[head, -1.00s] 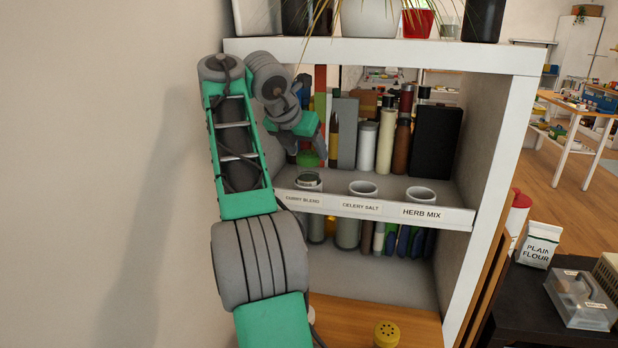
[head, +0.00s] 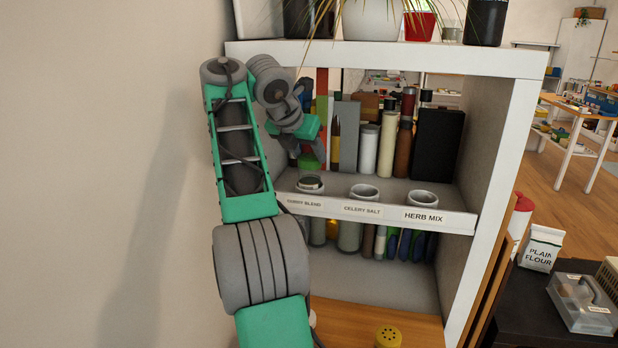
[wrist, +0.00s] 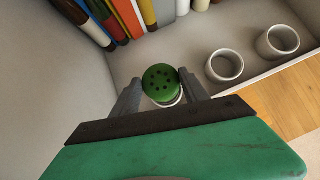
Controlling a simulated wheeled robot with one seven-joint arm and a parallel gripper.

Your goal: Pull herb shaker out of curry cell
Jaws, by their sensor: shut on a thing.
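The herb shaker (wrist: 161,81) has a round green cap with dark holes, seen from above in the wrist view. My gripper (wrist: 160,86) is shut on it, one finger on each side of the cap. In the head view my gripper (head: 309,150) hangs at the left of the shelf, with the green shaker top (head: 309,163) below it. The white rim of the curry cell (wrist: 168,103) shows just under the shaker. In the head view the curry cell (head: 310,187) stands behind the CURRY BLEND label.
The celery salt cell (head: 363,192) and herb mix cell (head: 422,198) stand to the right and look empty. Books and bottles (head: 368,148) line the back of the shelf. The left side wall (wrist: 60,95) is close to my gripper. The shelf top (head: 400,55) is overhead.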

